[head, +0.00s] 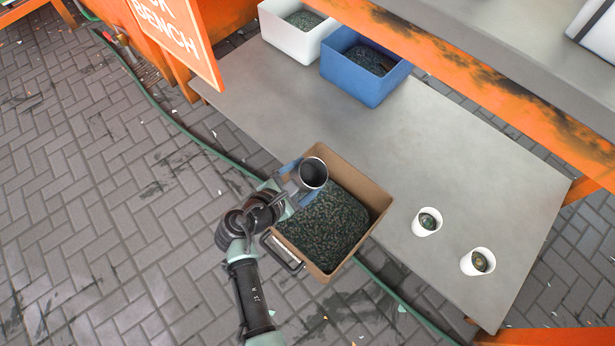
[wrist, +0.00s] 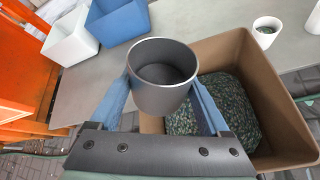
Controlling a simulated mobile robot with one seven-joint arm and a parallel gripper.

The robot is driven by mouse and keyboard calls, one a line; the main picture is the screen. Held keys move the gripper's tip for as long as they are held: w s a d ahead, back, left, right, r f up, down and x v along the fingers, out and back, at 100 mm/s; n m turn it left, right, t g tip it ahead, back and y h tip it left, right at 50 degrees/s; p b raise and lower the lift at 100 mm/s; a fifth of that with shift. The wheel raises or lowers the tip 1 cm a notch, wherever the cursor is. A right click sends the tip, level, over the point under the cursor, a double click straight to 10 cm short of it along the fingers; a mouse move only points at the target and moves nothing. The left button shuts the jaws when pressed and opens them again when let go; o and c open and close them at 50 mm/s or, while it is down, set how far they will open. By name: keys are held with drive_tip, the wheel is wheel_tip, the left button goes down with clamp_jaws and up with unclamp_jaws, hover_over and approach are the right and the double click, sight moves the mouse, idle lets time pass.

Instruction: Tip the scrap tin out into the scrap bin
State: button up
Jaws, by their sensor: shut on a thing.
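The scrap tin is a dark grey metal cup (head: 313,174); it also shows in the wrist view (wrist: 162,78). My gripper (head: 300,184) is shut on it, with a blue finger on each side in the wrist view. The tin stands close to upright with its mouth up, and the part of its inside that shows is bare grey. A brown box (head: 371,190), likely the scrap bin, holds dark green scrap. In the head view the tin overlaps the box's upper left rim; in the wrist view the box (wrist: 283,100) is right of and behind it.
A grey bench (head: 400,140) carries a white bin (head: 285,38) and a blue bin (head: 345,85) at the back, both with dark scrap. Two white cups (head: 423,226) (head: 470,264) with contents stand at the right. An orange beam and shelf overhang the back. The bench's middle is clear.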

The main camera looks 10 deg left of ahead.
sight(317, 186)
drive_tip(key=f+m+y+b, duration=0.1)
drive_tip(key=b, duration=0.1)
drive_tip(key=f+m+t+y+b, duration=0.1)
drive_tip(key=m+y+b, duration=0.1)
drive_tip(key=shift+d+y, duration=0.1)
drive_tip(key=shift+y, duration=0.2)
drive_tip(key=shift+d+r+m+t+y, duration=0.15)
drive_tip(key=shift+r+m+t+y, duration=0.2)
drive_tip(key=shift+m, duration=0.25)
drive_tip(key=shift+s+d+f+m+t+y+p, duration=0.1)
drive_tip(key=shift+d+m+t+y+p, duration=0.15)
drive_tip(key=shift+m+y, duration=0.25)
drive_tip(key=shift+s+d+m+t+y+p, duration=0.1)
drive_tip(key=shift+m+t+y+p, duration=0.25)
drive_tip(key=shift+m, duration=0.25)
drive_tip(key=p, duration=0.1)
drive_tip(key=m+t+y+p, duration=0.1)
drive_tip(key=shift+s+d+r+m+y+p, duration=0.15)
drive_tip(key=shift+d+r+m+y+p, duration=0.15)
drive_tip(key=shift+r, duration=0.05)
drive_tip(key=shift+s+d+f+m+t+y, duration=0.2)
drive_tip(key=shift+d+m+t+y, duration=0.15)
drive_tip(key=shift+m+t, duration=0.35)
drive_tip(key=shift+d+r+m+b, duration=0.2)
drive_tip(key=shift+m+b, duration=0.1)
drive_tip(key=shift+m, duration=0.1)
